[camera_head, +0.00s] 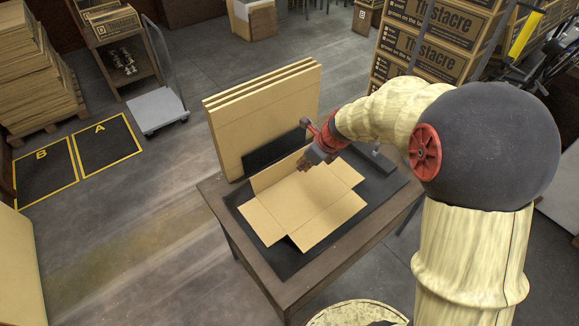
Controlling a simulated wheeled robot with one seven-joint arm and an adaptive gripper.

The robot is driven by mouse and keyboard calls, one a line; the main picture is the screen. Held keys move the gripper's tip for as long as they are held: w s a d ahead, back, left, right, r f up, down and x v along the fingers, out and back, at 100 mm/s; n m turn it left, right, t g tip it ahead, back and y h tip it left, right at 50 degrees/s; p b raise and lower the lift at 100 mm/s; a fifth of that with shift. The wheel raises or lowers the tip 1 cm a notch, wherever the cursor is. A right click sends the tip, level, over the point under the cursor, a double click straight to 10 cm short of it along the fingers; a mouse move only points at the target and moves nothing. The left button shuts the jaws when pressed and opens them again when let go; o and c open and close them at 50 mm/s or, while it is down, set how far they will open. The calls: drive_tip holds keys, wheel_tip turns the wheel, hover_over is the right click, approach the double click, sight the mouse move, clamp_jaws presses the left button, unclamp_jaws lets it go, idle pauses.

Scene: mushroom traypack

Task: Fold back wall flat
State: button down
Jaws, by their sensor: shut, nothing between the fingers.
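A tan cardboard tray blank (300,201) lies on a black mat (283,262) on the table. Its back wall (272,173) stands up at an angle along the far edge. The front and side flaps lie spread out flat. My gripper (304,166) is shut and empty, just above the right end of the back wall. I cannot tell whether its fingertips touch the cardboard. My gripper hides part of the back wall's right end.
Several flat cardboard sheets (262,102) stand upright behind the mat, with a low black strip (262,154) in front of them. A small dark metal block (376,156) is at the table's right. The wooden table (228,222) has bare margins. Floor at left is open.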

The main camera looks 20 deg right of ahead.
drive_tip(key=w+d+m, duration=0.1)
drive_tip(key=w+m, duration=0.1)
drive_tip(key=m, duration=0.1)
drive_tip(key=b, duration=0.4)
approach(285, 168)
drive_tip(key=s+f, duration=0.2)
drive_tip(key=f, duration=0.1)
drive_tip(key=shift+s+t+h, duration=0.15)
drive_tip(key=shift+t+h, duration=0.15)
drive_tip(key=shift+t, duration=0.1)
drive_tip(key=w, duration=0.1)
drive_tip(key=w+a+f+b, duration=0.1)
drive_tip(key=w, duration=0.1)
drive_tip(key=shift+a, duration=0.15)
drive_tip(key=shift+w+a, duration=0.15)
drive_tip(key=shift+w, duration=0.15)
drive_tip(key=shift+w+r+p, duration=0.15)
drive_tip(key=shift+r+p, duration=0.15)
drive_tip(key=shift+p, duration=1.2)
drive_tip(key=shift+w+f+g+p, duration=0.1)
drive_tip(key=shift+f+g+p, duration=0.15)
drive_tip(key=shift+p, duration=0.5)
